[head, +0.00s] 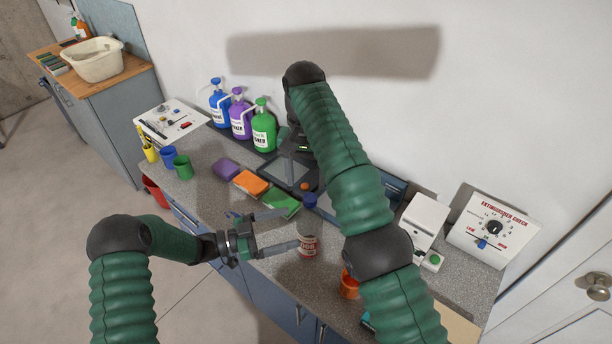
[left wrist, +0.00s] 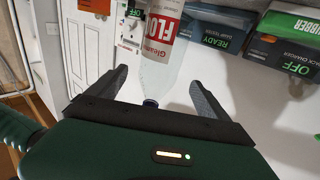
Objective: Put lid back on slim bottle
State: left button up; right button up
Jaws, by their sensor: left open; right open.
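The slim bottle (head: 307,246) stands upright on the grey counter (head: 222,205), with a red and white label and clear upper part. My right gripper (head: 298,160) is open above the back of the counter, partly hidden by my right arm.
Blue, purple and green jugs (head: 263,128) stand at the back. Purple, orange and green sponges (head: 280,203) lie left of the bottle. An orange cup (head: 349,286) stands to its right, beside my arm. A white device (head: 424,220) and dial panel (head: 492,226) are further right.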

pick_arm(q)
jog(key=b+v, duration=0.1)
jog(key=v, duration=0.7)
